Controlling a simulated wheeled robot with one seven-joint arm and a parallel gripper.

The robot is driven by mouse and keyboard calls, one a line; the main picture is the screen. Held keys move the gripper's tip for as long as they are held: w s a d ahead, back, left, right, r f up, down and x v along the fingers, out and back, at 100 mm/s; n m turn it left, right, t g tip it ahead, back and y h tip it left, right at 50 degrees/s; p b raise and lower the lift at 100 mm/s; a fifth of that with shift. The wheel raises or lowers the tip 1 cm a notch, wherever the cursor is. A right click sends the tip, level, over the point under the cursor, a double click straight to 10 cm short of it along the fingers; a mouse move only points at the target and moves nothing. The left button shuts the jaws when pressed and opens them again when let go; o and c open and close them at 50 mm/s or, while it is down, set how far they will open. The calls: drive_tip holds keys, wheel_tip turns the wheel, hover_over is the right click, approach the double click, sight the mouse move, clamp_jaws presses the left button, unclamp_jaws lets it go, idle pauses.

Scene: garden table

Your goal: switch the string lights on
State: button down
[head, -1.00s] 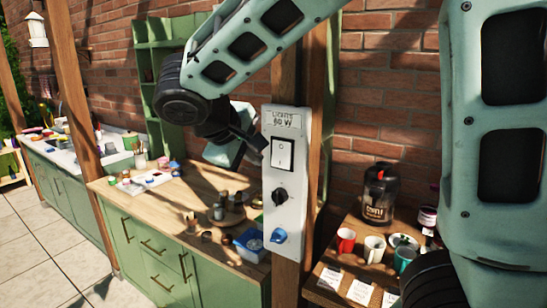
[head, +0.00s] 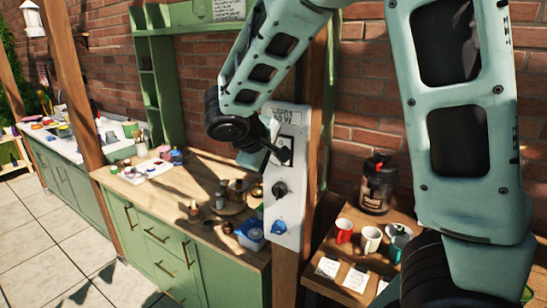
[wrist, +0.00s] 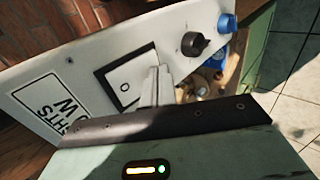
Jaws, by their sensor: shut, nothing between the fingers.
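A white control panel (head: 287,230) is fixed to a wooden post. It carries a black-framed white rocker switch under a label that is partly hidden, a black knob (head: 280,190) and a blue knob (head: 279,227). My gripper (head: 281,154) is shut and empty, with its fingertips at the switch, covering much of it in the head view. In the wrist view the switch (wrist: 125,88) shows its "O" half, and my fingertips (wrist: 158,82) are over its other half. I cannot tell whether they press it. No string lights are identifiable.
A wooden counter (head: 180,197) with jars and a blue box (head: 250,234) lies left of the post. Right of it, a small table holds mugs (head: 371,239), cards and a dark canister (head: 377,185). A brick wall stands behind.

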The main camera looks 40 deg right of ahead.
drive_tip(key=shift+w+d+b, duration=0.1)
drive_tip(key=shift+d+b, duration=0.1)
drive_tip(key=shift+b, duration=0.2)
drive_tip(key=shift+r+p, duration=0.5)
drive_tip(key=shift+r, duration=0.25)
